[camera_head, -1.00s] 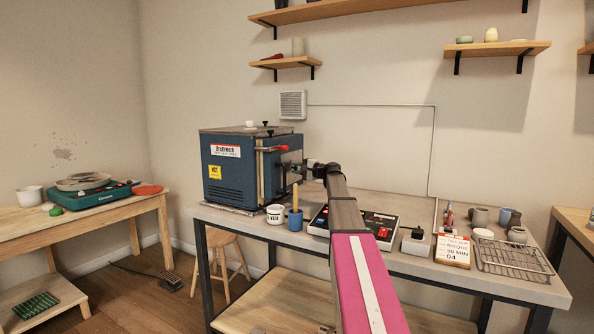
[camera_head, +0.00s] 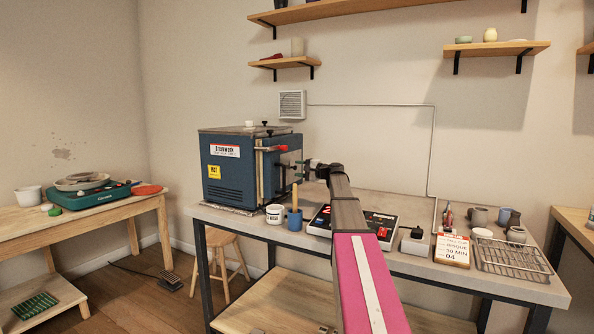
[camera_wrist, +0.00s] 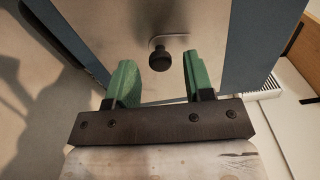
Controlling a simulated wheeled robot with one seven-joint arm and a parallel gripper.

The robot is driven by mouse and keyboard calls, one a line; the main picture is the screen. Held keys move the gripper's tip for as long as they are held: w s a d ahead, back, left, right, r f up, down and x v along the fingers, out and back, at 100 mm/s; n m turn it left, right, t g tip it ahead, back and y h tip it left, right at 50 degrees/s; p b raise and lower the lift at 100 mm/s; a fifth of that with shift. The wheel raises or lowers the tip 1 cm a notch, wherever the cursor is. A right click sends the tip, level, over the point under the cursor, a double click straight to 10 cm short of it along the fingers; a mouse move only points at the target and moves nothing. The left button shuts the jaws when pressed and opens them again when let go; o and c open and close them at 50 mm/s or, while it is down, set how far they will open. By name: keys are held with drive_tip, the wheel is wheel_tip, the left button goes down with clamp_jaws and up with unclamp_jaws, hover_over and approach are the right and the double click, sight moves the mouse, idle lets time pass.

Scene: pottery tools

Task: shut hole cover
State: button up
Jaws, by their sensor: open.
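The blue kiln (camera_head: 237,168) stands on the left end of the grey-topped bench, with its grey metal face towards my gripper. In the wrist view, a dark round knob (camera_wrist: 159,60) sticks out from that face (camera_wrist: 185,25). A small pale-edged plate or opening shows behind the knob; I cannot tell whether the hole is covered. My gripper (camera_wrist: 160,72) is open, with one green finger on each side of the knob. Gaps show between the knob and both fingers, so it is not gripped. In the head view my gripper (camera_head: 302,169) is small, just right of the kiln face.
A control box with a red switch (camera_head: 384,230) lies under my arm. A wire rack (camera_head: 512,258) is at the right.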

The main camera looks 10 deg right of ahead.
drive_tip(key=v, duration=0.9)
drive_tip(key=shift+s, duration=0.1)
